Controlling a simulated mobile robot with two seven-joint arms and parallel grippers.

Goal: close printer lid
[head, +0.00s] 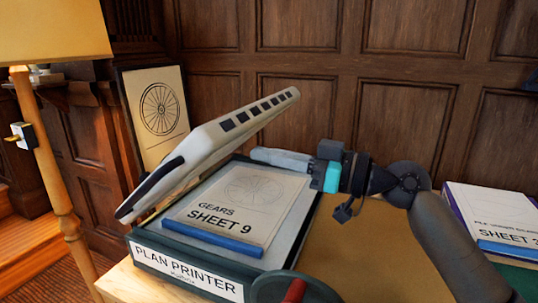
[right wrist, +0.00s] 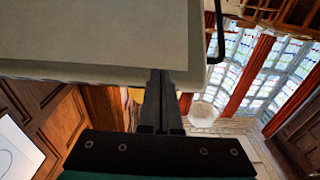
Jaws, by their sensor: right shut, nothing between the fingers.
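The plan printer (head: 190,272) stands on the table with its grey-white lid (head: 215,140) raised and slanting up to the right, with a row of dark squares along its edge. On the bed under the lid lies a pad marked "GEARS SHEET 9" (head: 235,205). My right gripper (head: 256,154) reaches in from the right above the bed's far edge, its fingers shut and empty, near the lid's raised side. In the right wrist view the fingertips (right wrist: 161,75) overlap the edge of a broad pale panel (right wrist: 90,35), apparently the lid; contact is unclear. My left gripper is out of view.
A framed wheel drawing (head: 158,108) stands behind the printer at left. A lamp (head: 55,170) is at far left. Another sheet pad (head: 495,215) lies at far right. A round dark part with a red piece (head: 294,291) is at front. Bare tabletop (head: 350,250) lies right of the printer.

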